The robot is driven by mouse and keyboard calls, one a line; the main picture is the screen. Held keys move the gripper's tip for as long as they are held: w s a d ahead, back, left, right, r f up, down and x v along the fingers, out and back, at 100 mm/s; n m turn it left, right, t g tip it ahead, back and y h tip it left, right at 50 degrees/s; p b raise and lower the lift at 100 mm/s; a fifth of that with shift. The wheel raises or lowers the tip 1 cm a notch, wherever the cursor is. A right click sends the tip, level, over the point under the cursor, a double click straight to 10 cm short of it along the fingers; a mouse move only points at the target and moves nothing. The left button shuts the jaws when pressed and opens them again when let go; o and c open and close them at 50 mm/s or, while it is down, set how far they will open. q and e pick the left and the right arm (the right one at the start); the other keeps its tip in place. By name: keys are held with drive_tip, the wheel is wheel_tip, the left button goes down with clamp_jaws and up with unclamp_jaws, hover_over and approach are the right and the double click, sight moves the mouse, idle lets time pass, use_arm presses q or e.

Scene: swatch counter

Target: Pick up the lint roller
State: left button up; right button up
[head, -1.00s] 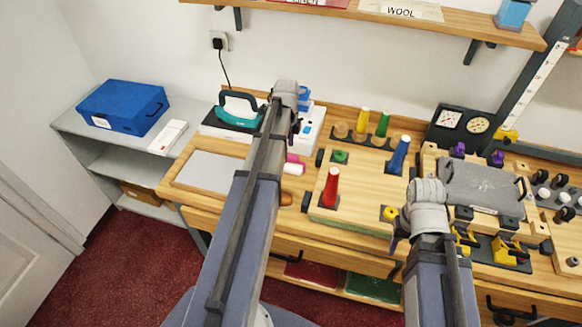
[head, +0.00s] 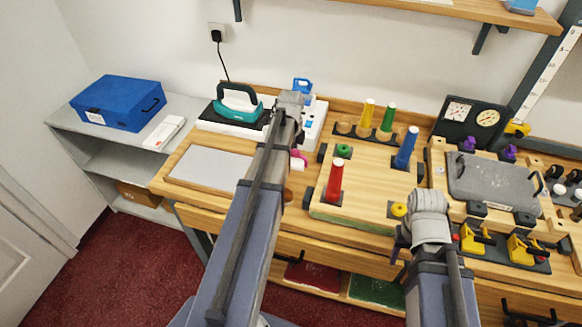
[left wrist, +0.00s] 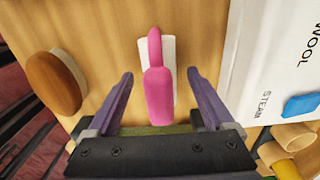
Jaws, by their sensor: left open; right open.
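The lint roller has a pink handle and a white roll. In the left wrist view the lint roller (left wrist: 158,90) lies on the wooden counter between the two fingers of my left gripper (left wrist: 160,85), which is open and not touching it. In the head view only part of the lint roller (head: 298,161) shows beside my left arm, which hides the rest. My left gripper's fingers are mostly hidden behind the arm there. My right gripper (head: 402,246) is at the counter's front, right of the red cone, its fingers largely hidden by my wrist.
A teal iron (head: 238,107) stands at the back left by a white panel (head: 313,125). A round brown knob (left wrist: 54,83) lies left of the roller in the left wrist view. A board with coloured cones (head: 362,180) is to the right. A grey pad (head: 210,168) lies left.

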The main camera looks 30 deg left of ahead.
use_arm(q)
clamp_jaws()
idle(0.7)
